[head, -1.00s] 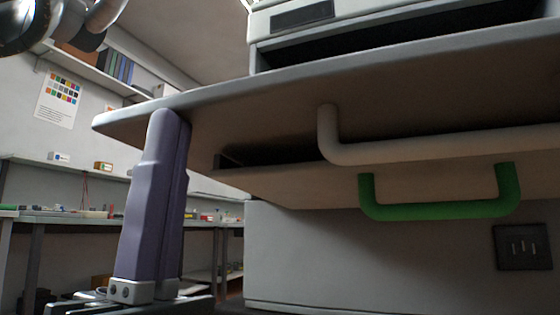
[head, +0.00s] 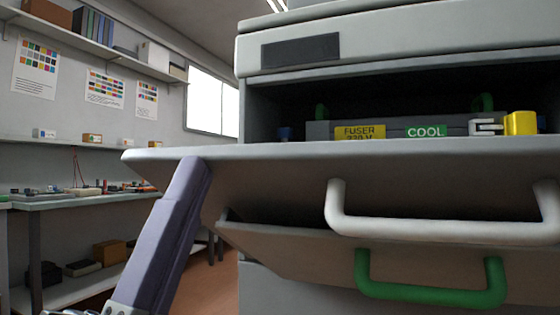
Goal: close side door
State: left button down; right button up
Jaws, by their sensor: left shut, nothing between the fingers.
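A grey door panel (head: 270,170) with a white handle (head: 440,228) hangs open from the printer in the head view, its edge toward me. I take it to be the side door. Below it is a second open panel (head: 300,258) with a green handle (head: 430,294). My left gripper (head: 192,165) is shut and empty. Its purple fingers point up, leaning right, and the tips are at the left underside of the upper panel. Whether they touch it I cannot tell. My right gripper is not in view.
The printer's open bay above the door holds a fuser unit (head: 375,130) with yellow and green labels, and a yellow part (head: 520,123) at the right. A workbench (head: 90,199) and a wall shelf (head: 120,56) stand at the left. Floor shows behind my gripper.

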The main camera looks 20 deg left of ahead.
pick_arm(q)
jog(key=w+r+g+p, duration=0.1)
jog(key=w+r+p, duration=0.1)
jog(key=p, duration=0.3)
jog(key=w+r+g+p, duration=0.2)
jog(key=r+p, duration=0.2)
jog(key=p, duration=0.1)
jog(key=w+r+g+p, duration=0.1)
jog(key=w+r+p, duration=0.1)
jog(key=p, duration=0.3)
jog(key=shift+w+r, duration=0.35)
jog(key=shift+r, duration=0.45)
jog(key=shift+w+r+g+p, duration=0.95)
jog(key=shift+w+p, duration=1.1)
jog(key=shift+p, duration=0.45)
jog(key=shift+w+r+g+p, duration=0.75)
jog(key=shift+w+g+p, duration=0.3)
jog(key=shift+w+p, duration=1.25)
jog(key=shift+w+r+g+p, duration=0.95)
jog(key=shift+w+p, duration=0.85)
jog(key=shift+p, duration=0.9)
jog(key=shift+f, duration=0.15)
